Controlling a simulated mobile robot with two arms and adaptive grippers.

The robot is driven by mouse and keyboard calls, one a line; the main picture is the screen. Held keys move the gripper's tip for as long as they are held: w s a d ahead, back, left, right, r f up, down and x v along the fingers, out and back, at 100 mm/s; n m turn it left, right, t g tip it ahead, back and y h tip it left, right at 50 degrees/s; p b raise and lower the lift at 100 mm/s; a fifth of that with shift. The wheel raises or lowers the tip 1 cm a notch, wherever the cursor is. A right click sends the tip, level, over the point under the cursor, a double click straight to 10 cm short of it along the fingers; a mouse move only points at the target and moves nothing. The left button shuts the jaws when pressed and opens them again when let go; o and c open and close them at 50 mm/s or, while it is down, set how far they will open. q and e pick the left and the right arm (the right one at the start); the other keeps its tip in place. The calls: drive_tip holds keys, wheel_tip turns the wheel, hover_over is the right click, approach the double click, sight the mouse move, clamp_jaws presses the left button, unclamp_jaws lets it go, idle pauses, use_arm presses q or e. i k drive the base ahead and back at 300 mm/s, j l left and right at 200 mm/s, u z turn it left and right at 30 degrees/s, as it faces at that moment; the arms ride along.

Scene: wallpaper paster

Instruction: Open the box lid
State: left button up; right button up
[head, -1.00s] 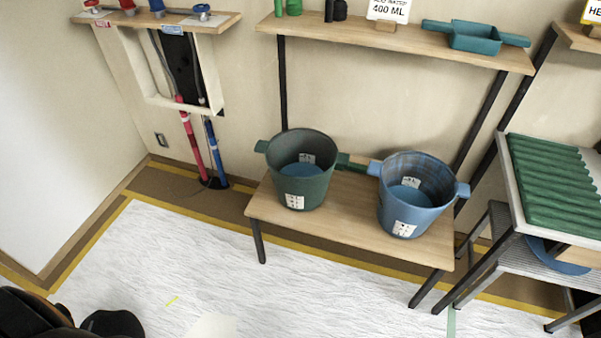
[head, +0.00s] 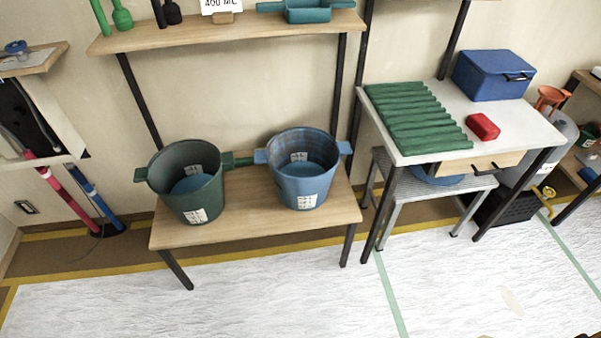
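A blue box (head: 493,76) with a dark handle on its front stands at the back right of a white-topped table (head: 452,101) in the head view. Its blue lid (head: 497,62) looks shut. Neither of my grippers shows in the head view, so I cannot see whether they hold anything.
A green corrugated board (head: 415,118) and a red block (head: 483,126) lie on the same table. A stool (head: 440,184) stands under it. A low wooden bench (head: 250,215) holds a green bucket (head: 190,180) and a blue bucket (head: 302,172). The white floor (head: 290,295) in front is clear.

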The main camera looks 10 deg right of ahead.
sight(505, 63)
drive_tip(key=z, duration=0.4)
drive_tip(key=l+z, duration=0.1)
drive_tip(key=z, duration=0.25)
drive_tip(key=i+z, duration=0.1)
drive_tip(key=z, duration=0.65)
drive_tip(key=i+l, duration=0.2)
